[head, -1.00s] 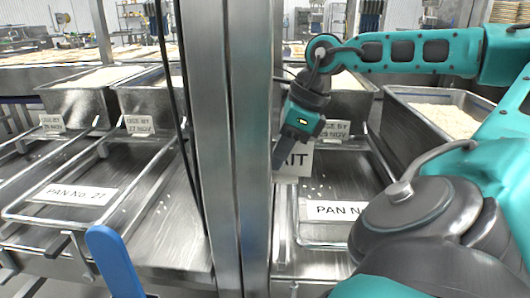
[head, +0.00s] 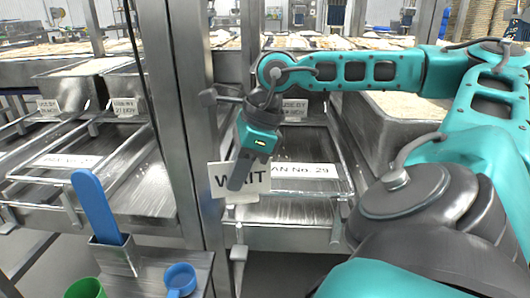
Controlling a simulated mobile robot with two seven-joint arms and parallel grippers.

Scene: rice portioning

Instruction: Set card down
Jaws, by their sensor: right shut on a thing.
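A white card (head: 261,184) reading "WAIT" hangs upright in my right gripper (head: 240,178), which points downward. The gripper is shut on the card, and its dark fingers cover part of the lettering. The card shows in front of the PAN No. 29 rack (head: 322,204) and hides the start of the pan label (head: 306,171). Whether the card touches the rack's front edge cannot be told. My left gripper is out of view.
A metal post (head: 172,110) stands left of the card. A small stand at lower left carries a holder with a blue-handled tool (head: 96,208), a blue cup (head: 180,279) and a green cup (head: 84,288). A rice-filled pan (head: 405,106) stands behind my right arm.

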